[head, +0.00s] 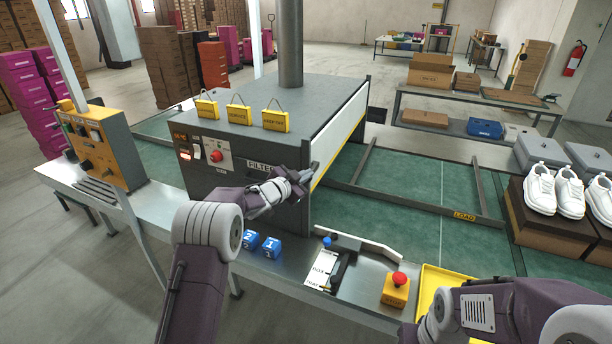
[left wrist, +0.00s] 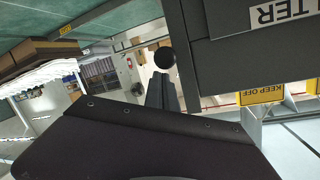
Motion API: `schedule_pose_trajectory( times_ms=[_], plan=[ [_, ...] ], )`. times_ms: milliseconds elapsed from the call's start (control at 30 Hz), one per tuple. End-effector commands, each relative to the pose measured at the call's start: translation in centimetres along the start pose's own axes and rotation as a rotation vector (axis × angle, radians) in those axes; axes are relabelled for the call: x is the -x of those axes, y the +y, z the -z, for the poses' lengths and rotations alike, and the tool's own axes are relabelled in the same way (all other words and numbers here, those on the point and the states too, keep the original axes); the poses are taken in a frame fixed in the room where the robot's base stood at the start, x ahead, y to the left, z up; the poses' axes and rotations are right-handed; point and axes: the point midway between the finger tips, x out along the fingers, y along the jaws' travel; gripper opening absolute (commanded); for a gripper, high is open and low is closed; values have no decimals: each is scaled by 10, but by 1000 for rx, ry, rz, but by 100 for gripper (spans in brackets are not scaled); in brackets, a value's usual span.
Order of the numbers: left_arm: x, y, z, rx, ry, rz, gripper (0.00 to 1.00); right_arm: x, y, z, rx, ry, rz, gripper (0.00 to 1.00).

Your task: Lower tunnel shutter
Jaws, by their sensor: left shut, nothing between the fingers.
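The grey tunnel (head: 240,110) stands over the green belt, with a round pipe rising from its top. A pale panel with a yellow lower edge, which looks like the shutter (head: 338,137), covers at least part of its right end. How far down it reaches is unclear. My left gripper (head: 312,168) is shut and empty at the tunnel's front right corner. In the left wrist view its dark fingers (left wrist: 161,95) point toward a round black knob (left wrist: 164,57) beside the tunnel wall. I cannot tell whether they touch. My right arm shows at bottom right; its gripper is out of frame.
Yellow tags (head: 238,114) stand on the tunnel top. Blue numbered blocks (head: 271,247), a lever panel (head: 325,270) and a red stop button (head: 399,280) sit on the front ledge. White shoes (head: 569,188) stand on boxes at right.

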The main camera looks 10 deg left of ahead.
Motion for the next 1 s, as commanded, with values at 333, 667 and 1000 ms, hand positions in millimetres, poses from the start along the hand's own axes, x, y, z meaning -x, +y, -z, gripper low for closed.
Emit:
schedule_pose_trajectory(
  times_ms=[333,667,1000],
  plan=[
    [0,0,-2,0,0,0,0,0,0,0,0,0,0,59],
    [-11,24,-46,2,-3,-1,0,-37,1,-4,0,0,0,59],
    [-31,69,-128,1,-4,-2,0,-102,2,-11,0,0,0,59]
  ],
)
